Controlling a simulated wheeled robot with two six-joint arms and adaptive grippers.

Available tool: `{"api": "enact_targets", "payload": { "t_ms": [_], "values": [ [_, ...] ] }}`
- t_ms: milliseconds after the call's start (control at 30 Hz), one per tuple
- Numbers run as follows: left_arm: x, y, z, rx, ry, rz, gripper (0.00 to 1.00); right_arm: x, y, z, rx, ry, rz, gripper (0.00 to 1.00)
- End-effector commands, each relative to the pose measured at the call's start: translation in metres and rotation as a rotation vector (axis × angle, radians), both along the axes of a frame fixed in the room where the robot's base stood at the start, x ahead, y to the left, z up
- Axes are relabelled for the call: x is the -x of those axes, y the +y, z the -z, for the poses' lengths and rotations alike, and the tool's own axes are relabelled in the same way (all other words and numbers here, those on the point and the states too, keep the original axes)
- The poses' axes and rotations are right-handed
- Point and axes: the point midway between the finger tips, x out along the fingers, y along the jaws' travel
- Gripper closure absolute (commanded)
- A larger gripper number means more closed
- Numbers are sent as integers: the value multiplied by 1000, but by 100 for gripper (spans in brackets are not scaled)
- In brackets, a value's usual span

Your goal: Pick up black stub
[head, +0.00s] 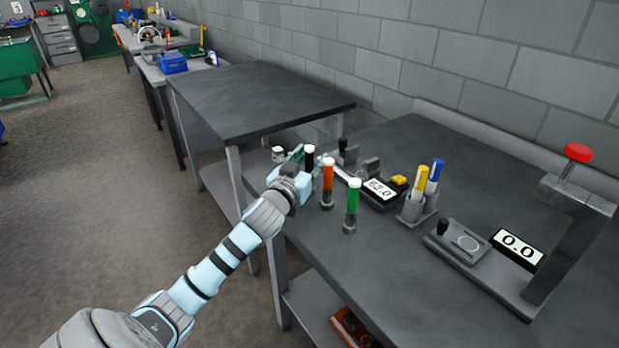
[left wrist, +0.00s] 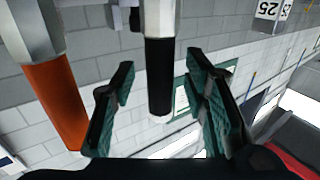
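The black stub (head: 310,160) with a white tip stands upright at the far left end of a row on the near bench. In the left wrist view the black stub (left wrist: 160,75) hangs upside down in the picture, between the two green fingers, with a gap on each side. My left gripper (head: 299,160) is open around it; the fingers do not visibly touch it. The orange stub (head: 328,174) stands beside it, and shows left of the fingers in the left wrist view (left wrist: 55,100). The green stub (head: 351,196) stands nearer. My right gripper is not in view.
A device with a display (head: 381,191) lies behind the stubs. A grey holder (head: 413,210) carries yellow and blue pens. A press-like stand with a red knob (head: 578,152) is at the right. The second bench (head: 260,95) has a clear top.

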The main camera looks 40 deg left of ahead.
Motion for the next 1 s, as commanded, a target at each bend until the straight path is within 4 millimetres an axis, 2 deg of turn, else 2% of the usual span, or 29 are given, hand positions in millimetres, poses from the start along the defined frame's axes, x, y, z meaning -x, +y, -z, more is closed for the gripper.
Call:
{"api": "enact_targets", "payload": {
  "t_ms": [33,233,733,867,1000],
  "values": [
    [0,0,0,0,0,0,69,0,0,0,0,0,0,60],
    [0,0,0,0,0,0,100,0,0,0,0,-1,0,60],
    [0,0,-3,0,-1,0,100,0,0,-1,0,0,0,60],
    [0,0,-19,-2,-5,0,100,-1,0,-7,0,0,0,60],
    [0,0,-51,-3,-6,1,100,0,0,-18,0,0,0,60]
  ]
}}
